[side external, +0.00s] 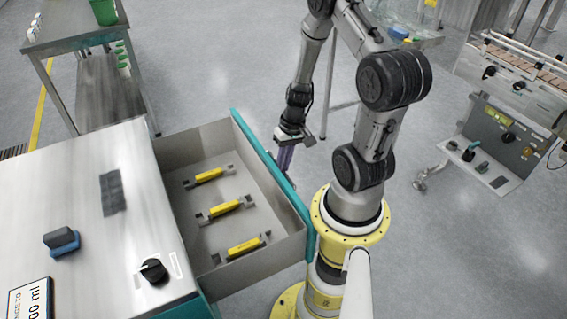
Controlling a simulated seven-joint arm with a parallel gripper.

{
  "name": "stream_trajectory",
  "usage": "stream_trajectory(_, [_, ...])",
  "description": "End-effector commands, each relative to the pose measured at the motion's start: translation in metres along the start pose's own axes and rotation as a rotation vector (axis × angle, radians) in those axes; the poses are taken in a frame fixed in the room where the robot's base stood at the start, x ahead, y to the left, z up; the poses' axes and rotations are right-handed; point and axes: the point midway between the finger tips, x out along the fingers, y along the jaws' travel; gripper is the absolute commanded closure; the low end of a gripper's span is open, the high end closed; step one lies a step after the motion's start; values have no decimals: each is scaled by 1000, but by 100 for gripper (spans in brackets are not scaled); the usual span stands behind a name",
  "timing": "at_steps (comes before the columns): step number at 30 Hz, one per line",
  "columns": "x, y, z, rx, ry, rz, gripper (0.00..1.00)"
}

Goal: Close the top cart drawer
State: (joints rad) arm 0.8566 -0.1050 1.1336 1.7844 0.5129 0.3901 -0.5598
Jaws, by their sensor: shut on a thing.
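The top cart drawer (225,237) is pulled out from the metal cart (90,200) on the left. Its teal front panel (250,145) faces right, toward my arm. Several tools with yellow middles (208,176) lie in a row on the drawer floor.
On the cart top are a blue block with a dark pad (62,241), a black knob (153,271), a dark flat pad (112,192) and a sign (30,302). A metal table (75,42) stands behind. A machine with a control panel (500,140) is at right. Open floor lies between.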

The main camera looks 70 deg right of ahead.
Motion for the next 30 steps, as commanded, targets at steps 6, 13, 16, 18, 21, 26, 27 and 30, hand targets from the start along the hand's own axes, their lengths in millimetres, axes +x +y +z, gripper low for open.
stream_trajectory(6, [0,-1,0,-1,1,-1,100])
stream_trajectory(13, [2,-17,0,-6,0,-1,100])
stream_trajectory(16, [6,-33,0,-9,0,-1,100])
stream_trajectory(18, [9,-48,0,-11,-1,-2,100])
stream_trajectory(21, [13,-74,0,-13,0,-2,100])
stream_trajectory(26, [22,-118,0,-13,-2,-2,100])
stream_trajectory(27, [24,-129,0,-12,-2,-2,100])
stream_trajectory(30, [29,-156,0,-11,-1,-2,100])
